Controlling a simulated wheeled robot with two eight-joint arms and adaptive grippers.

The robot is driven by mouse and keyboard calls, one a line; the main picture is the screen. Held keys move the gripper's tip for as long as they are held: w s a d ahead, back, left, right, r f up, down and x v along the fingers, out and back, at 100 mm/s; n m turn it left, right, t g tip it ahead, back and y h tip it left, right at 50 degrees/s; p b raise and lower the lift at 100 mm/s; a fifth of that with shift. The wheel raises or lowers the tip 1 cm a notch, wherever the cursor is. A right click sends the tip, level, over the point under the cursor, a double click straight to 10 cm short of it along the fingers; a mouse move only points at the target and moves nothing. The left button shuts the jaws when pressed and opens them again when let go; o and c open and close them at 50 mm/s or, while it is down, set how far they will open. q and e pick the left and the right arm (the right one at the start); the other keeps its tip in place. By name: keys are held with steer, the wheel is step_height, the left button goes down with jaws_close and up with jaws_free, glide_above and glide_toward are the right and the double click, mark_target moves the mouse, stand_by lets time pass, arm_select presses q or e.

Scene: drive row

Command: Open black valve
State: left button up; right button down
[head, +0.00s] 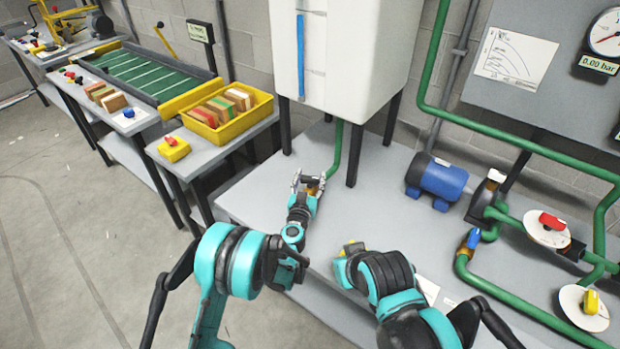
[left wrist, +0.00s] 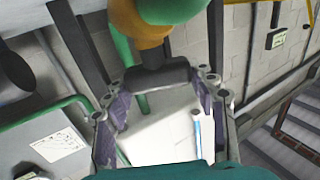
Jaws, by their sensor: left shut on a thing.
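The black valve handle (left wrist: 155,78) is a dark bar across the left wrist view. It sits on an orange-brown valve body (left wrist: 139,42) with a green pipe end (left wrist: 172,8). My left gripper (left wrist: 161,90) has its two fingers on either side of the handle and is shut on it. In the head view the left gripper (head: 309,184) is at the foot of the green pipe below the white tank, and it hides most of the valve. My right arm bends over the front of the bench; its gripper does not show clearly.
A white tank (head: 340,60) on dark legs stands over the grey bench (head: 255,190). A blue motor (head: 436,180), green pipes and valves with red (head: 552,221), yellow (head: 591,302) and blue (head: 473,238) handles lie to the right. A gauge (head: 606,33) above reads 0.00 bar.

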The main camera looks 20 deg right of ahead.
arm_select(q)
steer(key=shift+n+t+y, duration=0.6)
steer(key=shift+n+y, duration=0.4)
steer(key=shift+y, duration=0.7)
steer(key=o, duration=1.2)
steer(key=v, duration=0.7)
steer(key=shift+s+a, duration=0.1)
steer(key=shift+s, duration=0.1)
steer(key=shift+r, duration=0.1)
